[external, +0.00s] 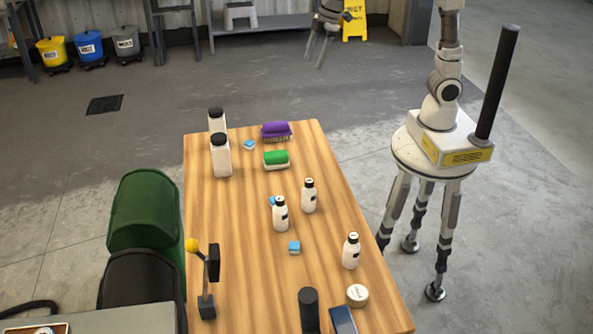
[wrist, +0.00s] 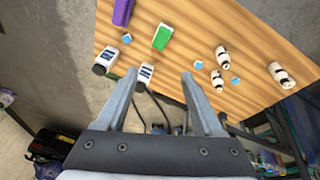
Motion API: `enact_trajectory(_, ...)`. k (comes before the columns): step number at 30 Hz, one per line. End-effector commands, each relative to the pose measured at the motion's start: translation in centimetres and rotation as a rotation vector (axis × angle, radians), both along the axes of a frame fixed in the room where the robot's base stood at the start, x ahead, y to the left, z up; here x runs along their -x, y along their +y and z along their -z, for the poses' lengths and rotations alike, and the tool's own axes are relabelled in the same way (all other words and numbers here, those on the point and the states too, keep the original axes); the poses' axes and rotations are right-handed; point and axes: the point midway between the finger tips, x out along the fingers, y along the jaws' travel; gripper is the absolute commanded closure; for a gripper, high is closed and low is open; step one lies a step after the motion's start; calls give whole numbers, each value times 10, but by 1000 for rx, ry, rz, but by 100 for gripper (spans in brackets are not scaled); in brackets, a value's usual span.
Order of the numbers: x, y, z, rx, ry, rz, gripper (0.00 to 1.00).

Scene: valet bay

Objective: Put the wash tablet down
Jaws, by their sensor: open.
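Several small blue wash tablets lie on the wooden table (external: 235,270). In the external view one tablet (external: 249,145) is near the far end by the brushes, one (external: 273,200) is partly hidden behind a white bottle, and one (external: 294,248) lies in the middle. The wrist view shows tablets too, at left (wrist: 126,39), centre (wrist: 199,65) and right (wrist: 235,80). I cannot tell which is the task's tablet. My gripper (wrist: 160,73) is open, with nothing between its fingers, high above the table's edge.
Two large black-capped bottles (external: 221,158), a purple brush (external: 276,131), a green brush (external: 276,158) and smaller white bottles (external: 309,196) stand on the table. A round white tub (external: 357,295) is near the front. Bare wood lies along the table's left side.

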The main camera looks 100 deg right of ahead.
Motion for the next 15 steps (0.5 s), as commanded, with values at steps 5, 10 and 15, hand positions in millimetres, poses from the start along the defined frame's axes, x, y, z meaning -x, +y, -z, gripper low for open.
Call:
enact_trajectory(5, 67, 18, -6, -34, -65, 82, 31)
enact_trajectory(10, 128, 32, 6, -78, -121, 162, 31)
enact_trajectory(15, 180, 40, 28, -126, -173, 236, 31)
